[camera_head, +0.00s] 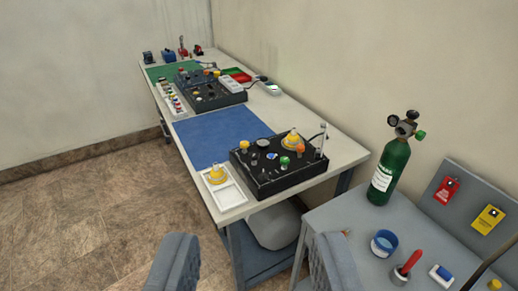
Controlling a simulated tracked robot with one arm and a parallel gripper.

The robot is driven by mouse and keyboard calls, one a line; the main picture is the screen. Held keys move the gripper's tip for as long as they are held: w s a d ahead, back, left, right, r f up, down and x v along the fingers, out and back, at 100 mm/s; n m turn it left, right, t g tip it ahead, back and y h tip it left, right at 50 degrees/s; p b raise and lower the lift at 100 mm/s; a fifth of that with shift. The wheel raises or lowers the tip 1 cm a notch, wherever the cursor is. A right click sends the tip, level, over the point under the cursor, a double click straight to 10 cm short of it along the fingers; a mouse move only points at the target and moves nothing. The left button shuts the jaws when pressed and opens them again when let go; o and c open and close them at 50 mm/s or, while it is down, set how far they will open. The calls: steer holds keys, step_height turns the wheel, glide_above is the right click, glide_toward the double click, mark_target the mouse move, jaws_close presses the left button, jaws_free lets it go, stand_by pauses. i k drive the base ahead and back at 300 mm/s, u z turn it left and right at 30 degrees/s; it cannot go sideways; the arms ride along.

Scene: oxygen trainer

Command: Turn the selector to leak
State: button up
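A black trainer box (262,187) with several small knobs and fittings stands at the near end of the long table. On it are a yellow fitting (291,138), a green knob (284,161) and an orange knob (300,148). Small dark and metallic round controls also show there. I cannot tell which one is the selector, and its markings are too small to read. My gripper (257,265) shows at the bottom edge as two grey fingers spread wide apart. It is open and empty, in front of the table and apart from the box.
A white tray (228,197) with a yellow part sits left of the box, beside a blue mat (207,137). A second dark box (213,100) stands farther back. On the right, a grey bench (345,214) carries a green cylinder (391,172). Floor (95,215) at left is clear.

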mark_target(263, 176)
steer(key=u, duration=0.15)
steer(key=i, duration=1.7)
steer(key=u, duration=0.15)
